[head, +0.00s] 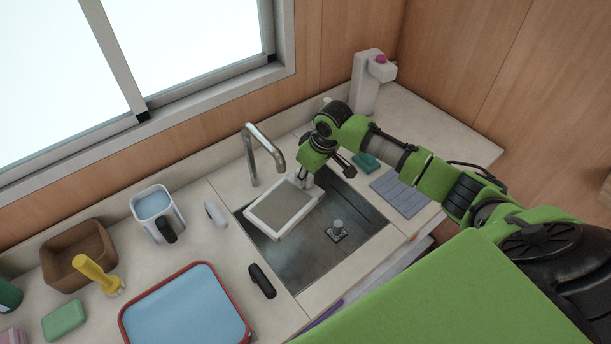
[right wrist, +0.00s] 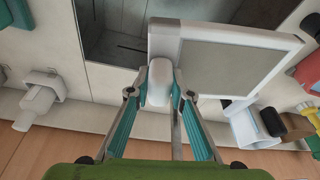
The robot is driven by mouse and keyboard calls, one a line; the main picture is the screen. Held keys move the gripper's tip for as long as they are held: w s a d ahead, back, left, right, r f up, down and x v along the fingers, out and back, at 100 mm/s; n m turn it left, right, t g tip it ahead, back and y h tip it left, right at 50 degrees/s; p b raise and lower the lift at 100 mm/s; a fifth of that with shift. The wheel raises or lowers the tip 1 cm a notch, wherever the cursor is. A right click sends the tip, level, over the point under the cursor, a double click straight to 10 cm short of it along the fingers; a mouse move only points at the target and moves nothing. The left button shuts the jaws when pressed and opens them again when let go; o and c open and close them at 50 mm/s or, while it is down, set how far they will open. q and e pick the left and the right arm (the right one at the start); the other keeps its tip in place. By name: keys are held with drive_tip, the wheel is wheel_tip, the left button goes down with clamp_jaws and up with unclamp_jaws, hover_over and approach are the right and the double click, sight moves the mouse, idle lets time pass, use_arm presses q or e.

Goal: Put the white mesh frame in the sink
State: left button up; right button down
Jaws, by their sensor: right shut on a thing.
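The white mesh frame (head: 268,232) is a white rectangle with a grey mesh panel. In the head view it hangs tilted over the left part of the sink (head: 352,235), inside its outline; I cannot tell whether it touches the sink. My right gripper (head: 307,180) is shut on the white block at the frame's edge. The right wrist view shows both fingertips (right wrist: 158,92) on either side of this block, with the frame (right wrist: 280,38) extending to the right and part of the dark sink (right wrist: 110,48) behind. My left gripper is not in view.
A metal faucet (head: 262,147) stands just behind the frame. Left of the sink are a pitcher (head: 157,212), a red-rimmed blue tray (head: 183,310), a black-handled item (head: 262,281) and a brown box (head: 78,250). A grey ribbed mat (head: 402,193) and a green sponge (head: 367,162) lie right.

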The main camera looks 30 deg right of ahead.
drive_tip(key=shift+a+f, duration=0.15)
drive_tip(key=shift+f, duration=0.25)
wheel_tip(320, 180, down, 18)
drive_tip(key=b, duration=0.9)
drive_tip(key=shift+b, duration=0.35)
drive_tip(key=shift+f+b, duration=0.65)
drive_tip(key=shift+f, duration=0.35)
drive_tip(key=shift+f, duration=0.45)
drive_tip(key=c, duration=1.7)
unclamp_jaws()
drive_tip(key=v, duration=1.2)
